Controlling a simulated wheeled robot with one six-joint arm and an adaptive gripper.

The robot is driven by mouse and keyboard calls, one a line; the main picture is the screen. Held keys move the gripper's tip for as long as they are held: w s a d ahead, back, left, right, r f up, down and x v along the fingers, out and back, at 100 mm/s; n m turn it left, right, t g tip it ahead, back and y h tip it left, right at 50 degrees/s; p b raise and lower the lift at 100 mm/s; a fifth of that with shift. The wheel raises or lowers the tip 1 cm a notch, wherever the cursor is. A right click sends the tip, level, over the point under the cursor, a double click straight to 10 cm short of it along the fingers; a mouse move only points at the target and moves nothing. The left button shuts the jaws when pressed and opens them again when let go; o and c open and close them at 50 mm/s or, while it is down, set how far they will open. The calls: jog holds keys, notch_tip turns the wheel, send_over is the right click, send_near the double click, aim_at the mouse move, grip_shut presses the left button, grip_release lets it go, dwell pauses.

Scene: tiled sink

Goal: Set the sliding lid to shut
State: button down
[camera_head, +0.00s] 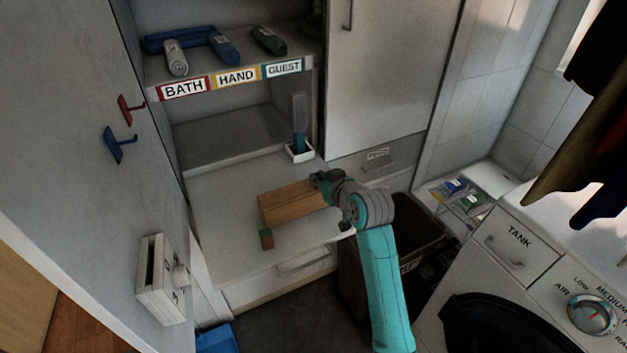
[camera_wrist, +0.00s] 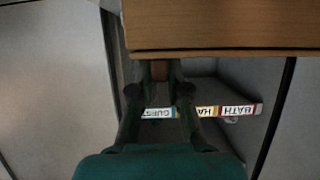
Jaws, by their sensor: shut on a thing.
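A wooden box (camera_head: 288,207) lies on the pale counter in the head view, its long side running left to right. Its flat wooden top, where the sliding lid is, looks unbroken from here; I cannot make out the lid's edge or any gap. My gripper (camera_head: 322,181) is at the box's right end. In the wrist view, my gripper (camera_wrist: 159,85) has its dark green fingers around a small brown piece (camera_wrist: 160,70), just beside the wooden box (camera_wrist: 225,25). This piece seems to be the lid's handle. The fingers hide its sides.
A white holder (camera_head: 300,152) with a teal-handled brush stands behind. A dark bin (camera_head: 365,262) is below my arm. A shelf labelled BATH, HAND, GUEST (camera_head: 232,78) hangs above. Counter left of the box is clear.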

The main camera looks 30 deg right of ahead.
jog(key=c, duration=1.1)
grip_release()
jog(key=v, duration=1.2)
